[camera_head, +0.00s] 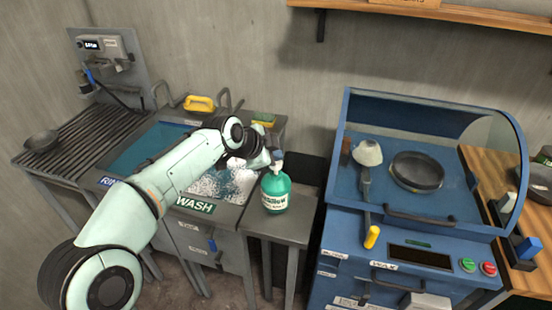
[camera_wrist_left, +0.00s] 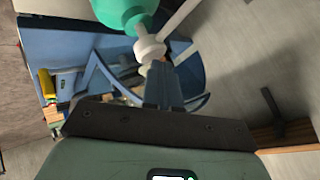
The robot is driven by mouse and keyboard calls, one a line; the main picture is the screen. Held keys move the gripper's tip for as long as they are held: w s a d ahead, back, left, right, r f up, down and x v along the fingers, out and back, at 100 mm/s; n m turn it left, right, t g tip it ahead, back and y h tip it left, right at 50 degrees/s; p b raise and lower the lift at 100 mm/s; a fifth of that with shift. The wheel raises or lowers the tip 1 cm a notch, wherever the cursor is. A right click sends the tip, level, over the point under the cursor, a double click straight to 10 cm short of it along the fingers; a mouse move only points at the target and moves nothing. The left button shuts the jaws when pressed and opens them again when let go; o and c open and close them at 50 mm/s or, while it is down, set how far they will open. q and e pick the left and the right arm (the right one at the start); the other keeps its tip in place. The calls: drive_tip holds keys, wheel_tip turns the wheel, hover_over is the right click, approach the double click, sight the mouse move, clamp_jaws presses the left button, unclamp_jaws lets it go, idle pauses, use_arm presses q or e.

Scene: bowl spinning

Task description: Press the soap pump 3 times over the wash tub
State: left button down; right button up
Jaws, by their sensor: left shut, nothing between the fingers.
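The soap bottle (camera_head: 275,194) is green with a pale pump head (camera_head: 277,158) and stands upright on a small grey stand just right of the wash tub (camera_head: 224,212). The tub holds white suds and has a WASH sign in front. My left arm reaches across the tub. My left gripper (camera_head: 272,158) is shut and empty, right at the pump head. In the left wrist view the shut fingers (camera_wrist_left: 163,85) lie close to the pump head (camera_wrist_left: 150,47); I cannot tell whether they touch. The arm hides part of the tub. My right gripper is not in view.
A rinse basin (camera_head: 113,168) and a ribbed drain rack (camera_head: 75,143) with a dark bowl (camera_head: 42,141) lie left. A yellow-handled brush (camera_head: 200,103) and a sponge (camera_head: 263,118) sit behind the tubs. A blue hooded machine (camera_head: 400,215) stands right of the bottle.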

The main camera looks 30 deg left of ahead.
use_arm(q)
drive_tip(key=shift+r+p, duration=0.35)
drive_tip(key=shift+r, duration=0.3)
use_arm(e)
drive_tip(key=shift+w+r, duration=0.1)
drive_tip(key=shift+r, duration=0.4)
use_arm(q)
drive_tip(key=shift+r, duration=0.15)
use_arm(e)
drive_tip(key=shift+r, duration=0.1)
use_arm(q)
wheel_tip(320, 180, up, 5)
drive_tip(key=p, duration=0.4)
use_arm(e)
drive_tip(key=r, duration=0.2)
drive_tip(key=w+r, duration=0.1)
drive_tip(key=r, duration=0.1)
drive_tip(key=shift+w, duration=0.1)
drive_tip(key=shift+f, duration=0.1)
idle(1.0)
